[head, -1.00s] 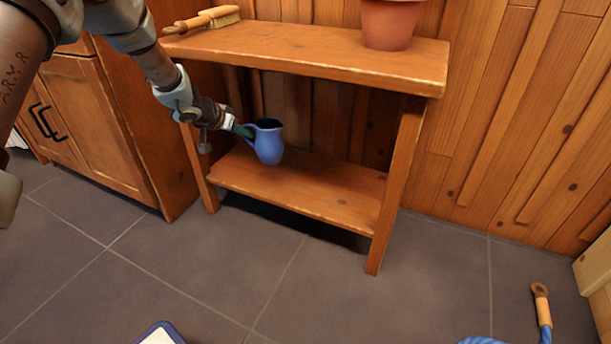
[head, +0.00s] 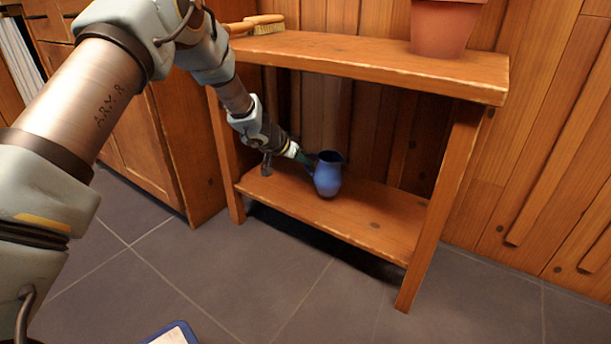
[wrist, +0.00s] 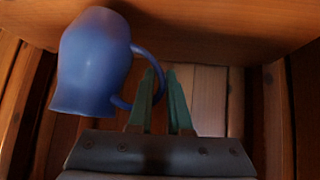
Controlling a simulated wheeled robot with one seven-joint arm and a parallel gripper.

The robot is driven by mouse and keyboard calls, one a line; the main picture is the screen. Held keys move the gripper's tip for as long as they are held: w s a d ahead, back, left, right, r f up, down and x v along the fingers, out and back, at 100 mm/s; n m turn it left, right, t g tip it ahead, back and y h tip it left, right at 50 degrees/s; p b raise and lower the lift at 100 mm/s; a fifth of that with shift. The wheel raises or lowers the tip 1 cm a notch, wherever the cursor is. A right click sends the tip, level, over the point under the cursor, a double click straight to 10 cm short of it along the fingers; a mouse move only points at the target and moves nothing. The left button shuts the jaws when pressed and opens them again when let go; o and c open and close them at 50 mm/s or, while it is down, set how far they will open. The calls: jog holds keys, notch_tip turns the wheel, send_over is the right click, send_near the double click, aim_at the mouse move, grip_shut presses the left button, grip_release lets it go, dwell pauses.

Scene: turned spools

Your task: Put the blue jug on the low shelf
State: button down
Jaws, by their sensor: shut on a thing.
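The blue jug (head: 327,177) is upright at the low shelf (head: 372,216), near its left-middle part. Its base is at or just above the board; I cannot tell whether it touches. My gripper (head: 303,157) reaches in from the left, under the top board, and is shut on the jug's handle. In the wrist view the jug (wrist: 92,62) appears upside down at the upper left. Its looped handle passes at the green fingers of my gripper (wrist: 160,75). The shelf board (wrist: 220,30) fills the top of that view.
The top board (head: 370,65) spans above the jug and carries a terracotta pot (head: 443,27) and a brush (head: 262,25). Legs stand at the shelf's left (head: 226,160) and right front (head: 440,205). The low shelf is clear right of the jug.

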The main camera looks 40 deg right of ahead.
notch_tip(320, 180, down, 3)
jog(key=shift+b, duration=0.9)
jog(key=shift+r, duration=0.1)
jog(key=c, duration=0.8)
grip_release()
jog(key=shift+c, duration=0.2)
